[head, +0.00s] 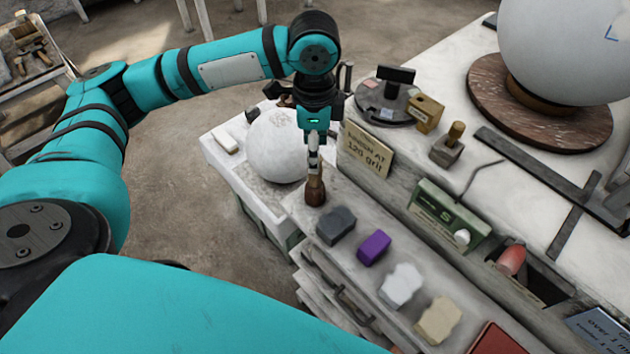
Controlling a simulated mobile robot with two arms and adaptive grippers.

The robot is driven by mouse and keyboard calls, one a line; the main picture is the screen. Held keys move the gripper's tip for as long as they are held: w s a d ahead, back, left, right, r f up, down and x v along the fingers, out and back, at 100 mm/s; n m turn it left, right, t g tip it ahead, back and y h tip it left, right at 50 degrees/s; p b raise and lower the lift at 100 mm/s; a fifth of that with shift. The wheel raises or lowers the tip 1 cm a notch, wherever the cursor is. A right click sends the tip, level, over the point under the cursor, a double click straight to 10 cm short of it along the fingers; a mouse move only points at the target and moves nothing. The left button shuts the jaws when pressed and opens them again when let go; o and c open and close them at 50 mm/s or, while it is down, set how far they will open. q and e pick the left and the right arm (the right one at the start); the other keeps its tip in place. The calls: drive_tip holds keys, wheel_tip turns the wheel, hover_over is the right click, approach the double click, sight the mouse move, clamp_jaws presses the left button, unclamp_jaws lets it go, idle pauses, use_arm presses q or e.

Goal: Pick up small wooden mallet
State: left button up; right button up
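A small dark brown wooden piece (315,191), apparently the mallet, stands upright at the left end of the narrow ledge in front of the bench. My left gripper (314,155) points straight down directly above it, with its fingers at the top of the brown piece. The fingers are seen edge-on and overlap the upper part of the piece, so I cannot tell whether they are closed on it. It appears to touch or nearly touch the ledge. My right gripper is not in view.
A white plaster sphere (277,146) is close behind and left of the gripper. A sign (366,156) stands close on its right. A grey block (336,226), a purple block (374,248) and pale pieces (401,285) line the ledge. A large sphere (570,45) sits at upper right.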

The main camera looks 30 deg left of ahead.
sight(315, 180)
use_arm(q)
drive_tip(key=shift+f, duration=1.75)
clamp_jaws()
